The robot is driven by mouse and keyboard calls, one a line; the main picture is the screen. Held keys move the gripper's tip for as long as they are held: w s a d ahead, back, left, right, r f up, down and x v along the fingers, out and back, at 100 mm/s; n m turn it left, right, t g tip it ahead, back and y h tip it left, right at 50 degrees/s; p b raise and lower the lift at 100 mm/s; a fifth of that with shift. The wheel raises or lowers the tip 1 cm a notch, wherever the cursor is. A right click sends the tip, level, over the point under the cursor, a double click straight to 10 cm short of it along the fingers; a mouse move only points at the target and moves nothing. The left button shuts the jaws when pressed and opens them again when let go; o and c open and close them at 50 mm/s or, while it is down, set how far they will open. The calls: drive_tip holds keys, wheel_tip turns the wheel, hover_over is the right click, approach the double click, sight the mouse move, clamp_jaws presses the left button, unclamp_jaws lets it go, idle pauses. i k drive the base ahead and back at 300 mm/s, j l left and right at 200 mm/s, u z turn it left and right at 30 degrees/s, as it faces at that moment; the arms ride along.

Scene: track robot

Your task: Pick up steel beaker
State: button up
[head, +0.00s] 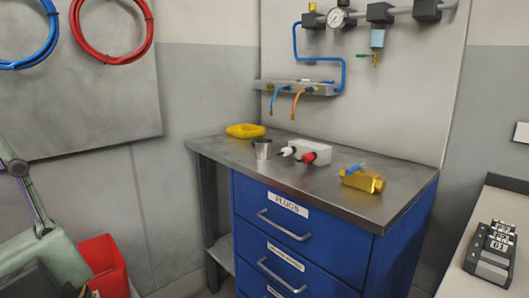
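The steel beaker (263,149) is a small, plain grey metal cup. In the head view it stands upright on the steel top (322,192) of a blue drawer cabinet, towards the left and near the front edge. My gripper is not seen in this view, so I cannot tell how it stands relative to the beaker.
Hoses (296,103) hang behind. A red bin (104,267) stands lower left.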

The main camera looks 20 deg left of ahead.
sight(263, 147)
drive_tip(key=i+j+u, duration=0.1)
drive_tip(key=i+j, duration=0.25)
drive_tip(key=i+j+u, duration=0.1)
drive_tip(key=i+j, duration=0.15)
drive_tip(key=i, duration=0.25)
drive_tip(key=i+j+u, duration=0.1)
drive_tip(key=i+j, duration=0.2)
drive_tip(key=i, duration=0.15)
drive_tip(key=u, duration=0.95)
